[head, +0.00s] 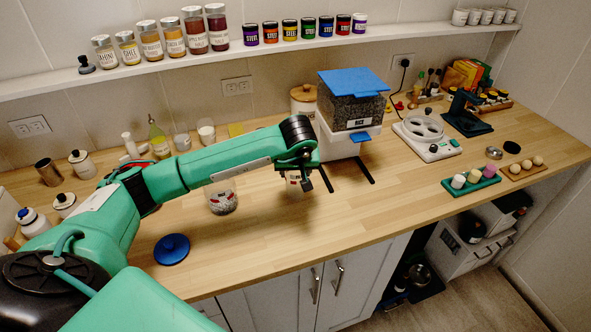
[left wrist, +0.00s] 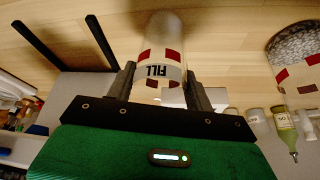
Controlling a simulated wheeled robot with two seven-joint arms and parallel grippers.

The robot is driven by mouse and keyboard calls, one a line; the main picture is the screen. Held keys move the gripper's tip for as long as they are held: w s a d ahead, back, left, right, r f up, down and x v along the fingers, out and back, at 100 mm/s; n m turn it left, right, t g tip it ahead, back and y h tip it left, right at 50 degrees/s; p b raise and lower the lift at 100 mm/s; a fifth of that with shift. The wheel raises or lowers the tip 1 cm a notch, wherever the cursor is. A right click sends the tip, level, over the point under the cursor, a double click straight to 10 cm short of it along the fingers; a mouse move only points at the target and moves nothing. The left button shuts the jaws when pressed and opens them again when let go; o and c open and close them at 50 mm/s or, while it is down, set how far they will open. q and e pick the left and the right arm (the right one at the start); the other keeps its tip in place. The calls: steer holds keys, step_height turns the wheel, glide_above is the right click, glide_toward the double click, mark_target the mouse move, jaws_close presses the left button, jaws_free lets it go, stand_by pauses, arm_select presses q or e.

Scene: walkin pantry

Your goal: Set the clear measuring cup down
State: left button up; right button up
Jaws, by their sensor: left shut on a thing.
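My left gripper (head: 308,181) is over the wooden counter (head: 345,215), in front of the rice dispenser (head: 350,103). In the left wrist view its two fingers (left wrist: 160,70) are shut on the clear measuring cup (left wrist: 165,45), one on each side. The cup is clear, with red marks and a white "FILL" label. In the head view the cup (head: 292,178) is partly hidden by the gripper. I cannot tell whether its base touches the counter. My right gripper is not in view.
A clear container with red marks and speckled contents (head: 222,203) stands left of the gripper. A blue lid (head: 172,249) lies near the front edge. The dispenser's black rails (head: 364,171) reach forward close by.

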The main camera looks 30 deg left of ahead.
arm_select(q)
steer(key=shift+f, duration=0.1)
steer(key=o, duration=1.2)
